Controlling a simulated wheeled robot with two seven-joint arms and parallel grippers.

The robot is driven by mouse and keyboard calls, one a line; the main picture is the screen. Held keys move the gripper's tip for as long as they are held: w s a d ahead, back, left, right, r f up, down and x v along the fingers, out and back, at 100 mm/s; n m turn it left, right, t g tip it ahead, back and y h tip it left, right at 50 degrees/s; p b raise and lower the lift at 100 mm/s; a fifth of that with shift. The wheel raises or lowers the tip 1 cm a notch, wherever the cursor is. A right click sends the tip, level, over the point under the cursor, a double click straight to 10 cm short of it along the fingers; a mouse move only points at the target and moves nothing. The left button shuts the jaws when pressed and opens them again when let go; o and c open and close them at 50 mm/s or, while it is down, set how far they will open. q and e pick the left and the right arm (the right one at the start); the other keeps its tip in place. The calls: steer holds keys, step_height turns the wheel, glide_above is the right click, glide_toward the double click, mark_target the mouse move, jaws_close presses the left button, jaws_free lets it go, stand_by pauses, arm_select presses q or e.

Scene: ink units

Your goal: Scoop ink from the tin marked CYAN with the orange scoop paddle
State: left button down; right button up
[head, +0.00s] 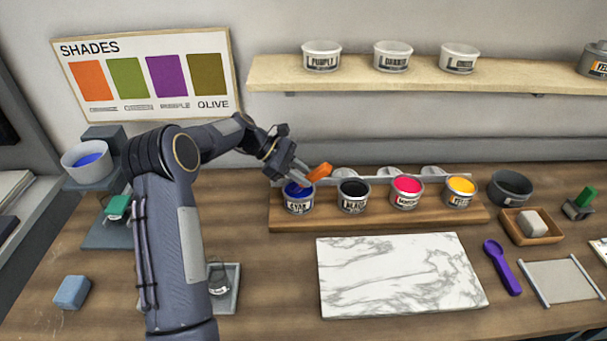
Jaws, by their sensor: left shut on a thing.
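The tin marked CYAN (299,205), with dark blue ink in it, stands at the left end of a wooden rack. My left gripper (304,178) is shut on the orange scoop paddle (319,173) just above this tin. The paddle's orange end sticks out up and to the right of the fingers. Its lower end is hidden by the gripper and the tin's rim, so I cannot tell whether it touches the ink. My right gripper is not in view.
Tins of black (353,196), magenta (407,192) and yellow (460,191) ink share the rack (380,221). A marble slab (400,275) lies in front. A purple spoon (502,267) lies right of it. A shelf (420,75) with white tubs runs above.

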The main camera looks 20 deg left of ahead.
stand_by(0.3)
arm_select(q)
step_height(320, 180, up, 3)
steer(key=shift+f+p, duration=0.1)
steer(key=shift+p, duration=1.15)
step_height(320, 180, up, 2)
steer(key=shift+r+p, duration=0.15)
steer(key=shift+p, duration=0.25)
steer(key=shift+r, duration=1.05)
steer(key=shift+s+f, duration=0.1)
